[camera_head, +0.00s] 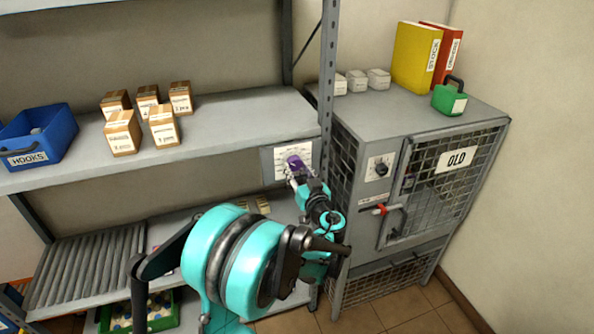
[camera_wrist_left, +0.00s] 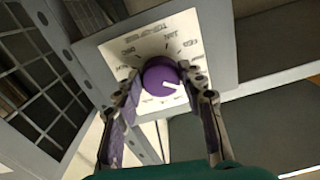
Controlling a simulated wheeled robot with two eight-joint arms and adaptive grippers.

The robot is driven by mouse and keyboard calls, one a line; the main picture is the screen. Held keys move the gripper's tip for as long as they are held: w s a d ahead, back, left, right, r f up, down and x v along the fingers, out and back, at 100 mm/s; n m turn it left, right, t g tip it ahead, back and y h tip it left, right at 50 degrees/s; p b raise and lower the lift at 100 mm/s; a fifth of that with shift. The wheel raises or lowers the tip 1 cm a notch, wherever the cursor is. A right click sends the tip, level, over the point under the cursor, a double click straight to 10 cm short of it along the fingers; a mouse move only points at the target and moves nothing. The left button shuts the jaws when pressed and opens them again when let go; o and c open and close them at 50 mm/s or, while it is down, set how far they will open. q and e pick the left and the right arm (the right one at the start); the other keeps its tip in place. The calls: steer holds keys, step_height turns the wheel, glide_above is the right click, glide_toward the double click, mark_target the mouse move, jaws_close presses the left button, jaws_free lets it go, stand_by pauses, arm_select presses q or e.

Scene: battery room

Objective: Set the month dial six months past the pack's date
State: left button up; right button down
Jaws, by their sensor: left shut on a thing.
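The month dial's purple knob (camera_head: 293,163) sits on a white plate (camera_head: 280,155) on the shelf's front edge, beside the upright post. My left gripper (camera_head: 299,174) is at the knob. In the left wrist view the knob (camera_wrist_left: 160,77) lies between the two fingers of the left gripper (camera_wrist_left: 162,86), shut on it. A white pointer mark on the knob points to the lower right in that view. Month words ring the plate (camera_wrist_left: 135,47), tilted and partly hidden by the fingers. A green pack (camera_head: 450,98) with a handle and white label stands on the cabinet; its label is unreadable.
A grey mesh cabinet (camera_head: 425,130) marked OLD stands to the right, with a black knob (camera_head: 381,169) and a red-tipped handle (camera_head: 380,210). Several small cartons (camera_head: 122,132) and a blue HOOKS bin (camera_head: 38,135) are on the shelf. Yellow (camera_head: 415,57) and red (camera_head: 443,50) binders stand behind the pack.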

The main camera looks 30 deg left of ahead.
arm_select(q)
steer(key=n, duration=0.4)
steer(key=shift+n, duration=0.3)
steer(key=shift+w+d+n, duration=0.1)
steer(key=shift+n, duration=1.8)
steer(key=o, duration=1.2)
steer(key=shift+c, duration=0.2)
steer(key=shift+d, duration=0.1)
steer(key=v, duration=1.2)
